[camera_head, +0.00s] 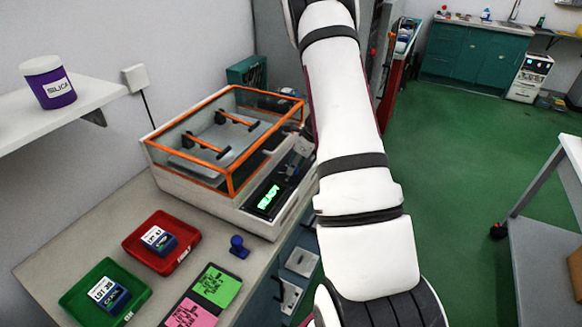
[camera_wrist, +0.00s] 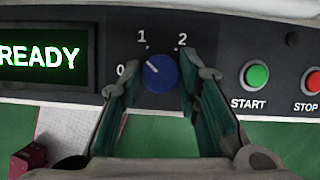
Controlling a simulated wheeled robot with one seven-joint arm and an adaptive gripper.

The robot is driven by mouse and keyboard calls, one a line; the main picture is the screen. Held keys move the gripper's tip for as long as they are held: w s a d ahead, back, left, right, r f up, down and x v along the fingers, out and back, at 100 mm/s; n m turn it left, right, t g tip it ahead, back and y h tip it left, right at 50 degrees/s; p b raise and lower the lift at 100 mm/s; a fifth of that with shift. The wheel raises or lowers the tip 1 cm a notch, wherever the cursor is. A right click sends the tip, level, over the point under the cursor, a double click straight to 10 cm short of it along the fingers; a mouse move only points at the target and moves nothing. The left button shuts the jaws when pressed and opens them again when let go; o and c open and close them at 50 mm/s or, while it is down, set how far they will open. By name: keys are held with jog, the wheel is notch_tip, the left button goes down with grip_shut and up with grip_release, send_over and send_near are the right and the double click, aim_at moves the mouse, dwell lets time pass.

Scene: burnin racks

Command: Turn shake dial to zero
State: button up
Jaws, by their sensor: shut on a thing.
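The blue shake dial (camera_wrist: 160,73) is on the dark front panel, with the marks 0, 1 and 2 around it. Its white pointer line aims up and left, between 0 and 1. My gripper (camera_wrist: 160,80) has one finger on each side of the dial and is shut on it. The shaker (camera_head: 208,190) is a white machine with an orange-framed clear lid, which is down. In the head view my arm covers the dial end of the panel.
The display (camera_wrist: 42,53) reads READY. The green START button (camera_wrist: 257,76) and red STOP button (camera_wrist: 314,81) are right of my fingers. A red tray (camera_head: 183,262), a green tray (camera_head: 72,297) and a small blue object (camera_head: 238,247) are on the bench.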

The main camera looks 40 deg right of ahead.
jog(key=n+b, duration=0.1)
jog(key=n, duration=0.1)
jog(key=n+g+y+b, duration=0.1)
jog(key=n+b, duration=0.1)
jog(key=shift+w+d+f+n, duration=0.15)
jog(key=shift+w+n, duration=0.05)
jog(key=shift+n, duration=0.1)
jog(key=shift+n+g+y+b, duration=0.55)
jog(key=shift+n+b, duration=0.4)
jog(key=shift+n, duration=0.75)
jog(key=o, duration=1.1)
jog(key=shift+o, duration=0.2)
jog(key=v, duration=1.2)
